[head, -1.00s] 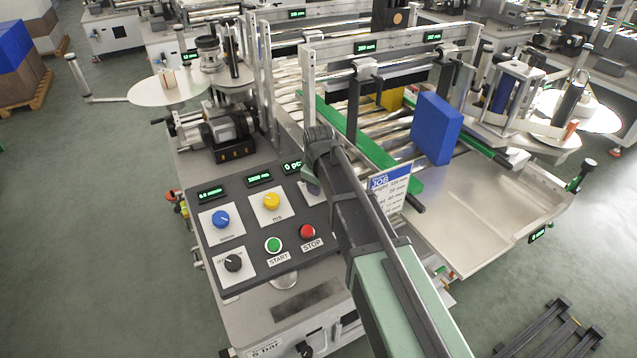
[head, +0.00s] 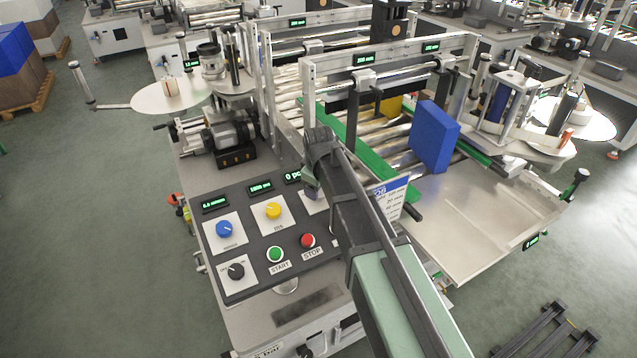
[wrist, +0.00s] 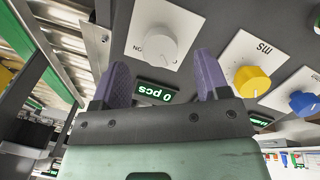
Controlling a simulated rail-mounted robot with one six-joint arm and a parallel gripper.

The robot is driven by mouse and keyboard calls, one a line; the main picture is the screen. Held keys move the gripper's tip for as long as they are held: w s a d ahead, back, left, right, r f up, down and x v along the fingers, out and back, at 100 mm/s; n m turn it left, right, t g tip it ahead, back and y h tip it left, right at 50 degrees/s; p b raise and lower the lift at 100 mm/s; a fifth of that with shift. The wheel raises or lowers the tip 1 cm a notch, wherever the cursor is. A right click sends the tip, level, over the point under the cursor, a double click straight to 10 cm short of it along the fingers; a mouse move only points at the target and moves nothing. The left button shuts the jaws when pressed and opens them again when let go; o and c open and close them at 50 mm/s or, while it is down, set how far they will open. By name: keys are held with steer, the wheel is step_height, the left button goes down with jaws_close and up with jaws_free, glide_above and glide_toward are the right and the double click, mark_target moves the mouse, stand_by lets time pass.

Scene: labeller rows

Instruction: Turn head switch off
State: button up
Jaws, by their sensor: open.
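A light grey round knob (wrist: 152,45) sits on a white plate with "ON" lettering on the machine's control panel (head: 232,268). In the wrist view my gripper (wrist: 160,62) is open, with one purple finger to each side of the knob and the fingertips just short of it. I cannot tell whether they touch it. In the head view my arm hides most of that plate, and only a bit of my gripper (head: 311,186) shows. A "0 pcs" display (wrist: 154,91) is visible between the fingers.
A job card (head: 390,196) and a blue box (head: 433,137) are right of my arm.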

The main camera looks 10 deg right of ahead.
steer(key=p+v, duration=0.4)
steer(key=v, duration=0.2)
steer(key=shift+r+p, duration=0.4)
steer(key=shift+s+f, duration=0.1)
steer(key=s+d+f+m+g+b, duration=0.1)
steer(key=s+d+m, duration=0.2)
steer(key=s, duration=0.7)
steer(key=s+d+f+m+g+b, duration=0.1)
steer(key=s+d+f+m+b, duration=0.1)
steer(key=s+d+m, duration=0.2)
steer(key=s+m, duration=0.3)
steer(key=s, duration=0.3)
steer(key=shift+s+f, duration=0.25)
steer(key=shift+s, duration=0.15)
